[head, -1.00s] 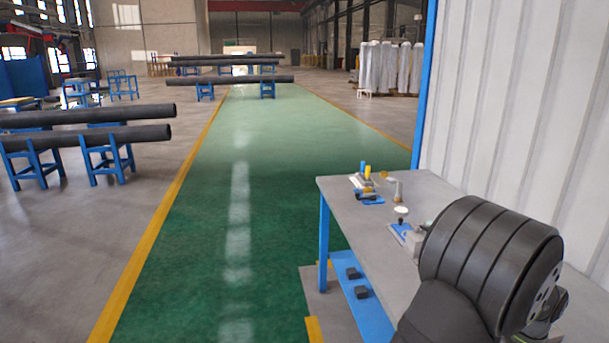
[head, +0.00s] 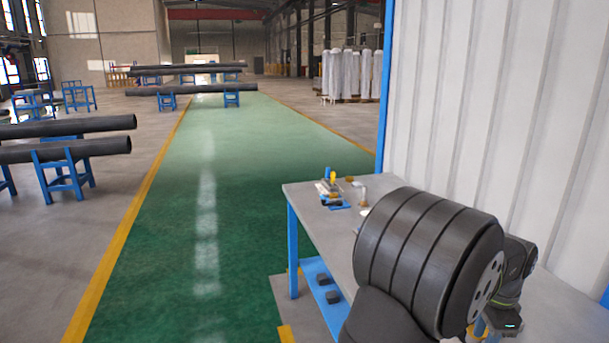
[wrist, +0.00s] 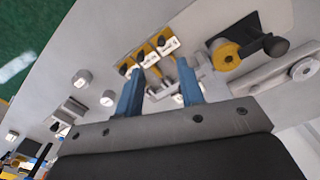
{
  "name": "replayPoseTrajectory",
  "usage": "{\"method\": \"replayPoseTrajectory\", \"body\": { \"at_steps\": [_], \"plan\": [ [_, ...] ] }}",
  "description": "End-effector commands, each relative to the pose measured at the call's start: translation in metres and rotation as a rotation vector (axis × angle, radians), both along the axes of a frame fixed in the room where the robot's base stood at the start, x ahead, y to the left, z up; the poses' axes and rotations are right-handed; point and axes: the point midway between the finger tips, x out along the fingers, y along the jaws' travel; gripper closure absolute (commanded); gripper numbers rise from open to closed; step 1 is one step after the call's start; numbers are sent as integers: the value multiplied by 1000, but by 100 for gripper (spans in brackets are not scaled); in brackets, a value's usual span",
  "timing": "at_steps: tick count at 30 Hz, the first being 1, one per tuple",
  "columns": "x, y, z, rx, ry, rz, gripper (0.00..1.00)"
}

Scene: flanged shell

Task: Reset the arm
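My gripper (wrist: 160,85) shows in the wrist view with two blue fingers spread apart. No object is seen held between them. Beyond the fingers lies the grey bench top (wrist: 70,60) with small fittings on it. The gripper appears to hang above the bench; whether it touches anything is not clear. In the head view my large dark arm link covers much of the bench (head: 315,205), and the fingers cannot be made out there.
Yellow-and-white blocks (wrist: 166,44) and a yellow ring with a black knob (wrist: 228,56) lie beyond the fingers. Round grey parts (wrist: 84,78) stand to the left. A ribbed white wall (head: 470,100) rises behind the bench.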

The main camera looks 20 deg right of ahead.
Motion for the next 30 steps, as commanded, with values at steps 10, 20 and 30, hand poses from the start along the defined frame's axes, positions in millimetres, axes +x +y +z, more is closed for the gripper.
{"method": "replayPoseTrajectory", "body": {
  "at_steps": [10,20,30],
  "plan": [
    [-1,0,-73,3,1,0,65],
    [-1,-21,-117,-4,-2,-2,65],
    [0,-35,-62,-7,-3,-1,65]
  ]
}}
